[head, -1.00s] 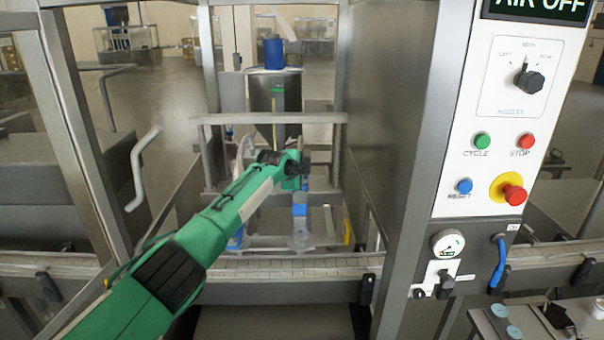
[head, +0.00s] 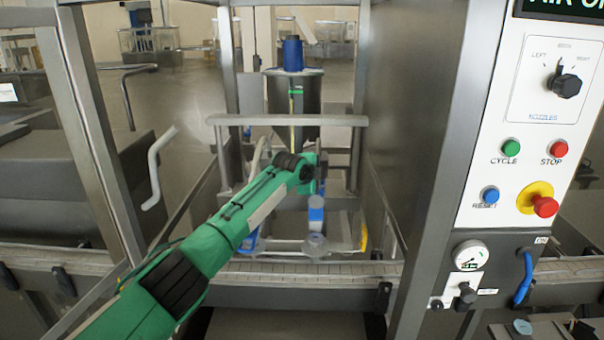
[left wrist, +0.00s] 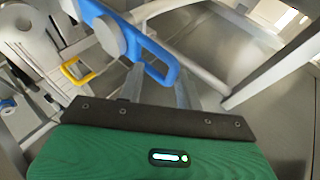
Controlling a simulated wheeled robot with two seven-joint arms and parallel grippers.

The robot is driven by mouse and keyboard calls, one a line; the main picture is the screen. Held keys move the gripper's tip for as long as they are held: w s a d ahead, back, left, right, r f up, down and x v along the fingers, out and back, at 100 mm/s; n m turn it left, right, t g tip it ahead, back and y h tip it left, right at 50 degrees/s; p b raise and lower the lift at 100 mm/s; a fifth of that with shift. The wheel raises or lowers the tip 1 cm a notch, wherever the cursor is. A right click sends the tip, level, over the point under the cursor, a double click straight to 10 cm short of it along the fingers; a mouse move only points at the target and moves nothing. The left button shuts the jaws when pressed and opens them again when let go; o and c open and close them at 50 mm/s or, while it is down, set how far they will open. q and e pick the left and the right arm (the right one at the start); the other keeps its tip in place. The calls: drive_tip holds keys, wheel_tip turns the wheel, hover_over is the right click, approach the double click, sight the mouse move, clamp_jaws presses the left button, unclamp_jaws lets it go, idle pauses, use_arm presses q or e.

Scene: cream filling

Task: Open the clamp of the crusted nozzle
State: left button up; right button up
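In the head view my left green arm reaches into the filling machine, and its gripper (head: 322,186) is at the top of a blue nozzle part (head: 316,212) with a clear round end (head: 315,243) below. A second blue part (head: 249,240) is partly hidden behind my arm. In the left wrist view a blue looped clamp handle (left wrist: 160,62) with a grey round knob (left wrist: 103,36) lies just ahead of my left gripper (left wrist: 158,84). Its two grey fingers are apart, with the handle's end seen between them; contact is unclear. No crust can be made out. My right gripper is not in view.
A grey rail (head: 290,121) crosses behind the gripper. A steel post and control panel (head: 520,150) stand to the right. A conveyor edge (head: 300,268) runs below. A yellow clip (left wrist: 77,72) and a pale bar (left wrist: 270,55) show in the left wrist view.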

use_arm(q)
drive_tip(key=b+v, duration=0.5)
drive_tip(key=v, duration=0.8)
drive_tip(key=shift+s+r, duration=0.2)
drive_tip(key=shift+r, duration=0.05)
drive_tip(key=shift+a, duration=0.15)
